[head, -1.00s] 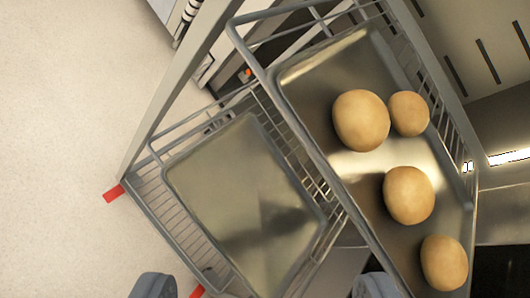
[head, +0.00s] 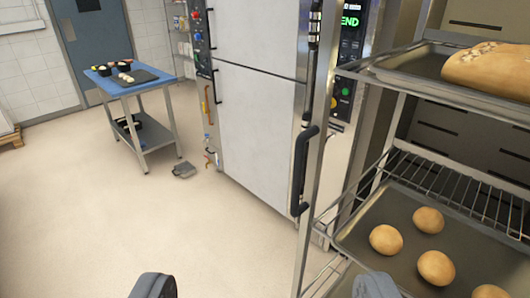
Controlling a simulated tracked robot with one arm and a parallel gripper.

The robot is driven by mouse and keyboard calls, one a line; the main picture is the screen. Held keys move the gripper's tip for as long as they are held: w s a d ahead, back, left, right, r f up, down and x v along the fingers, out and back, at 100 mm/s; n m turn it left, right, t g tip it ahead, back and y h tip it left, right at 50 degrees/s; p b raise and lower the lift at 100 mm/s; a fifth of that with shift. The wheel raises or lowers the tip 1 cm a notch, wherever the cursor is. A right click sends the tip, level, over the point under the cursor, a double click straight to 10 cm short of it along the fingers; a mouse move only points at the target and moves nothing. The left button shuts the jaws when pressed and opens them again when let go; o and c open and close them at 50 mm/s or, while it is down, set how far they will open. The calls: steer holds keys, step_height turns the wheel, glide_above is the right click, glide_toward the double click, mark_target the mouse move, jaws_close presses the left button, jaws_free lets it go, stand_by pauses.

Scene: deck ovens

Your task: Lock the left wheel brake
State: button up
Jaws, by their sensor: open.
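The wheeled rack (head: 310,215) stands at the right of the head view, with its lower part cut off by the bottom edge. Its wheels and brake pedals are out of the picture, so I cannot see the left wheel brake or its state. My gripper (head: 265,287) shows at the bottom edge as two grey fingertips set wide apart. It is open, with nothing between the fingers. The right fingertip appears in front of the rack's lower left side.
Round loaves lie on a rack tray (head: 375,210); a larger loaf (head: 490,70) is above. A black handle (head: 301,170) stands by the rack's post. Behind are a tall steel cabinet (head: 260,110) and a blue-topped table (head: 150,85).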

steer(key=shift+f, duration=0.1)
jaws_close()
stand_by(1.5)
